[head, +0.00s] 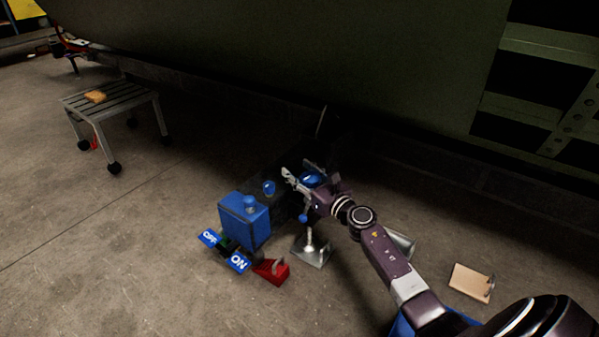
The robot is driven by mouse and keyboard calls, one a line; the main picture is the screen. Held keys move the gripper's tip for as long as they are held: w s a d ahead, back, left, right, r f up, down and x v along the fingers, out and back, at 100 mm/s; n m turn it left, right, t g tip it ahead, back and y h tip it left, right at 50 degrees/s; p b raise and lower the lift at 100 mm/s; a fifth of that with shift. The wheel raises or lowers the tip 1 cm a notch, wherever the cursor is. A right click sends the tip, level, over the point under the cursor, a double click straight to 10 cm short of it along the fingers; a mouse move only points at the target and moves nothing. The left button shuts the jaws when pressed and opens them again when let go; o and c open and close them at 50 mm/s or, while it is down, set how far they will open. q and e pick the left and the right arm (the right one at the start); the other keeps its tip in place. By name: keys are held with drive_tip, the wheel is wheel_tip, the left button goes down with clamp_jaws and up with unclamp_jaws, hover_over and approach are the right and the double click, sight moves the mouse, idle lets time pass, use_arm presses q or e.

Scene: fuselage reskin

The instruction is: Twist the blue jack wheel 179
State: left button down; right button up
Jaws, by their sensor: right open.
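My right arm comes in from the lower right, and its right gripper (299,174) is open, its fingers pointing up and left. A blue round piece that looks like the jack wheel (312,180) shows right at the gripper, between or just behind the fingers. I cannot tell whether the fingers touch it. The gripper hides part of it and of the dark structure behind. My left gripper is not in view.
A blue box (245,220) with a knob stands left of the gripper, by ON and OFF signs (238,262). A red wedge-like piece (271,270) and a metal stand (312,249) are in front. A slatted stool (115,101) stands far left. The dark fuselage hangs overhead.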

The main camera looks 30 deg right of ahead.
drive_tip(key=shift+c, duration=0.4)
drive_tip(key=shift+a+f, duration=0.1)
drive_tip(key=shift+f, duration=0.05)
drive_tip(key=c, duration=1.1)
drive_tip(key=shift+f, duration=0.1)
clamp_jaws()
